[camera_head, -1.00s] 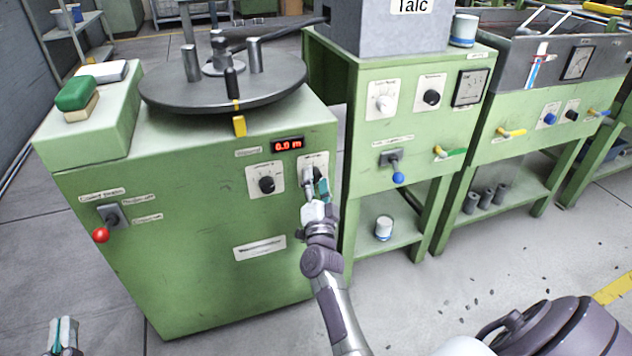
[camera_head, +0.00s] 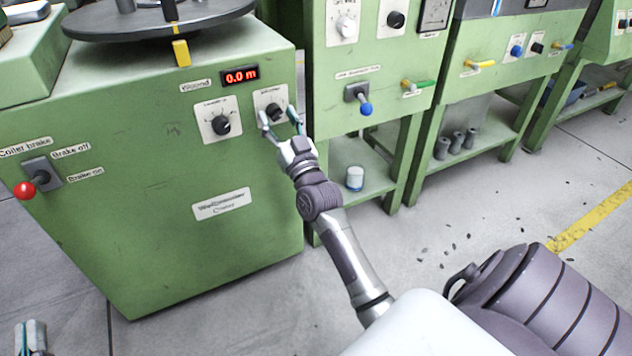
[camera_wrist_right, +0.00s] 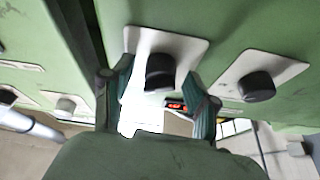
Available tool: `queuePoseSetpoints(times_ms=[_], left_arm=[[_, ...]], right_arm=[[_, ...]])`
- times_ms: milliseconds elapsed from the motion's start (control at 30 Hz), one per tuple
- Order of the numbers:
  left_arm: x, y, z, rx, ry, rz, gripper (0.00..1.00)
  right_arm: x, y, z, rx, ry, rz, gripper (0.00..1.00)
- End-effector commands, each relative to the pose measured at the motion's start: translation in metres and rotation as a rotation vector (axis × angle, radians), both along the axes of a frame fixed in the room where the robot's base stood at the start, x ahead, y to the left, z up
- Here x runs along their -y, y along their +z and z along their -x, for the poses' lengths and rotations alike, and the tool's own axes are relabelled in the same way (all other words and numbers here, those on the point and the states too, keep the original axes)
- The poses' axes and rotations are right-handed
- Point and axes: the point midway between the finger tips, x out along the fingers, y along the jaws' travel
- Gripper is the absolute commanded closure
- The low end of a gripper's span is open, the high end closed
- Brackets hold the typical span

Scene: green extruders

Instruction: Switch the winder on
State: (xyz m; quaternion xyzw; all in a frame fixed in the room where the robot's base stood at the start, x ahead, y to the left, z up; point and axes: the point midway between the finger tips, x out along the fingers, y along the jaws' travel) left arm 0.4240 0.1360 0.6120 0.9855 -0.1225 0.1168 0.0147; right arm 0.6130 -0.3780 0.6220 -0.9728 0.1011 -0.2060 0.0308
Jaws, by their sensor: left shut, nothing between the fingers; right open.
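The winder switch is a black rotary knob (camera_head: 273,111) on a white plate, right of a second black knob (camera_head: 221,125) on the front of the green machine (camera_head: 140,210). My right gripper (camera_head: 281,117) is open, its fingers just in front of the winder knob. In the right wrist view a black knob (camera_wrist_right: 160,72) appears between the spread fingers (camera_wrist_right: 163,85); contact cannot be told. The red display (camera_head: 240,76) above the knobs reads 0.0 m. My left gripper (camera_head: 31,338) is shut and empty at the bottom left corner, away from the machine.
A red-tipped coiler brake lever (camera_head: 40,180) is on the machine's left side. A round dark turntable (camera_head: 160,18) sits on top. The neighbouring green machine has a blue-tipped lever (camera_head: 364,105). The floor in front is open.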

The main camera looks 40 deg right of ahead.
Motion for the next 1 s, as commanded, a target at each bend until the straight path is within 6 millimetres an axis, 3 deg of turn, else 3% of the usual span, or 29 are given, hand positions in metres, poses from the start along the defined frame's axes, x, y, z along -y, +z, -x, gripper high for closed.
queuePoseSetpoints(times_ms=[33, 300, 400, 1000], left_arm=[[0.000, -0.019, 0.000, 0.000, 0.000, 0.000, 1.00], [0.000, -0.057, 0.000, 0.000, 0.000, 0.000, 1.00], [0.000, -0.039, 0.000, 0.001, 0.000, 0.000, 1.00], [0.000, -0.005, 0.000, 0.000, 0.000, 0.000, 1.00]], right_arm=[[0.001, -0.007, 0.000, -0.009, 0.001, 0.058, 0.41], [0.002, -0.006, 0.001, -0.069, 0.000, 0.300, 0.41], [0.000, -0.004, 0.015, -0.076, 0.001, 0.294, 0.41], [-0.011, -0.047, 0.121, -0.077, 0.001, 0.290, 0.41]])
